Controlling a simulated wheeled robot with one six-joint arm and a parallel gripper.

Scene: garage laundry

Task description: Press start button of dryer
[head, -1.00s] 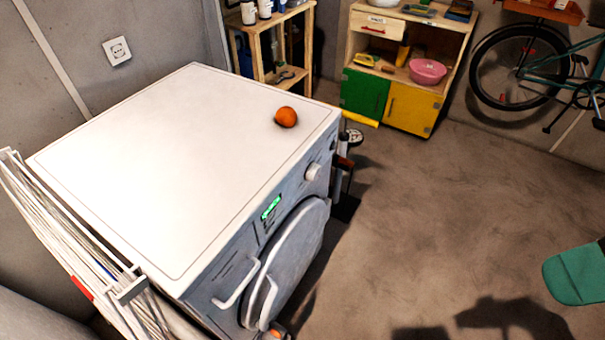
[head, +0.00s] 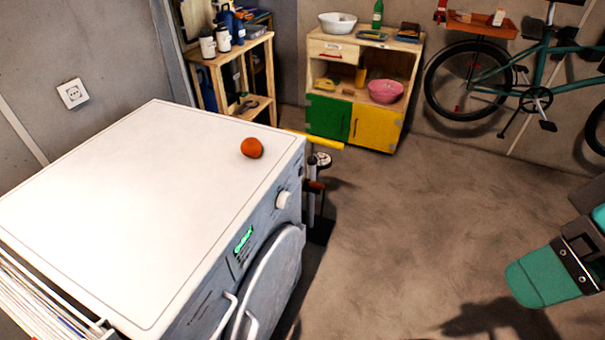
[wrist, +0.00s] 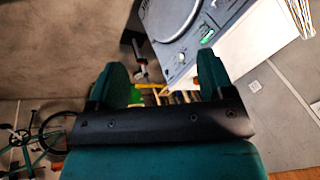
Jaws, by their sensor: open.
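The white dryer (head: 120,205) fills the left of the head view, its grey front facing right. Its front panel has a lit green display (head: 243,240) and a round knob (head: 284,199); small marks sit beside the display, but I cannot tell which is the start button. The round door (head: 268,285) is below. In the wrist view the dryer front is tilted at the upper right, with the green display (wrist: 207,38) beyond the fingers. My gripper (wrist: 165,78) is open and empty, its teal fingers apart from the dryer. A teal part of it shows at the head view's right edge.
An orange (head: 252,148) lies on the dryer top. A drying rack (head: 45,305) stands at its near left. A yellow-and-green cabinet (head: 375,125), wooden shelf (head: 240,75) and bicycle (head: 535,95) are at the back. The concrete floor (head: 420,230) right of the dryer is open.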

